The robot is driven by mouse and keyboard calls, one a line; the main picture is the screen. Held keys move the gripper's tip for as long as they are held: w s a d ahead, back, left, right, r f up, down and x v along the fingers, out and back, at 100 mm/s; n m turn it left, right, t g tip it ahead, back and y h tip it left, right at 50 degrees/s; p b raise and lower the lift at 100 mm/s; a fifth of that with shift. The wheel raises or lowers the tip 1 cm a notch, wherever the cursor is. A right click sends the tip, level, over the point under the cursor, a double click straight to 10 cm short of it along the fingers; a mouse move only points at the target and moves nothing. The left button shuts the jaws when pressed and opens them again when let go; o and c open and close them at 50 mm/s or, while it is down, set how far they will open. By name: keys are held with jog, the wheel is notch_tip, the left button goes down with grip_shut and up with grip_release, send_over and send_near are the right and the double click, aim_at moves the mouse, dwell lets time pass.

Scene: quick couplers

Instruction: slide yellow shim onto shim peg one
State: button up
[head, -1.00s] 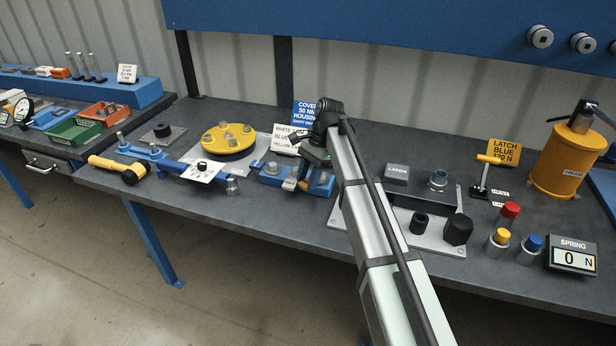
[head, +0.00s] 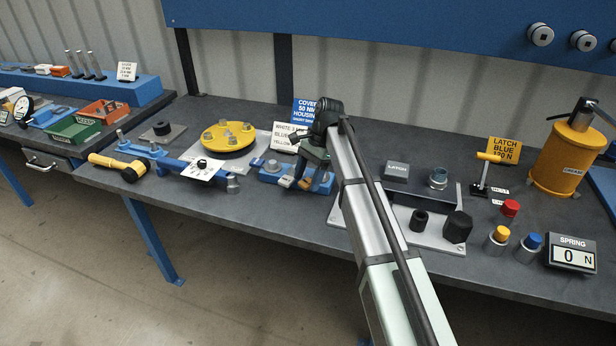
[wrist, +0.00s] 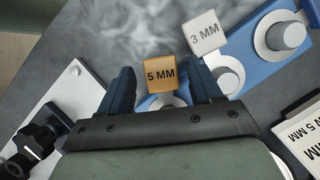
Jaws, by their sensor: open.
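The yellow shim shows in the wrist view as a tan-yellow tag marked 5 MM (wrist: 160,73). My gripper (wrist: 160,88) is open, with one dark blue finger on each side of this tag; I cannot tell whether either touches it. A white tag marked 3 MM (wrist: 204,33) lies to its upper right. The blue shim block (wrist: 265,50) carries round grey pegs (wrist: 228,80), and one behind the 5 MM tag is mostly hidden. I cannot tell which is peg one. In the head view, my gripper (head: 308,176) is over the right end of the blue block (head: 268,173).
White-and-blue text cards (head: 287,137) stand behind the block. A yellow disc fixture (head: 228,137) is to the left, and the latch plate (head: 440,238) to the right. In the wrist view, a white plate with a black knob (wrist: 38,140) lies at left.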

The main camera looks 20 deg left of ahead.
jog(key=shift+w, duration=0.15)
jog(key=v, duration=0.7)
jog(key=shift+r, duration=0.25)
